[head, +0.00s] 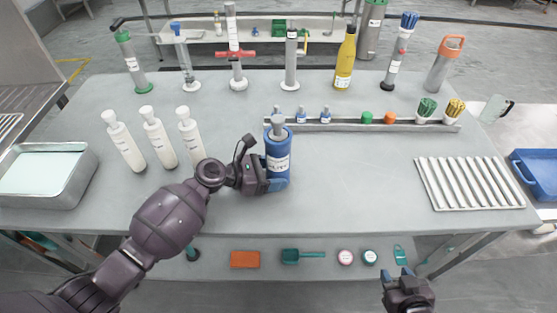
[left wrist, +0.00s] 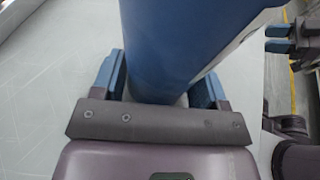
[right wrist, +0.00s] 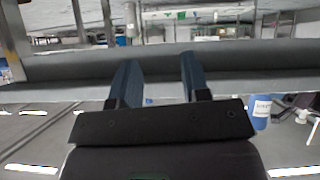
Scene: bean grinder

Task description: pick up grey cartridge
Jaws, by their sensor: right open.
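My left gripper (head: 272,184) is around the lower part of a blue canister (head: 278,158) with a white label and a grey top, near the middle of the table. In the left wrist view the blue canister (left wrist: 175,45) fills the space between the two fingers, which appear to press on its sides. It stands upright.
A rail (head: 340,125) with small blue bottles, coloured caps and brush cups runs behind the canister. Tall cylinders and a yellow bottle (head: 345,57) line the back. A ribbed tray (head: 475,183) lies right, a metal basin (head: 85,170) left. The table centre-right is clear.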

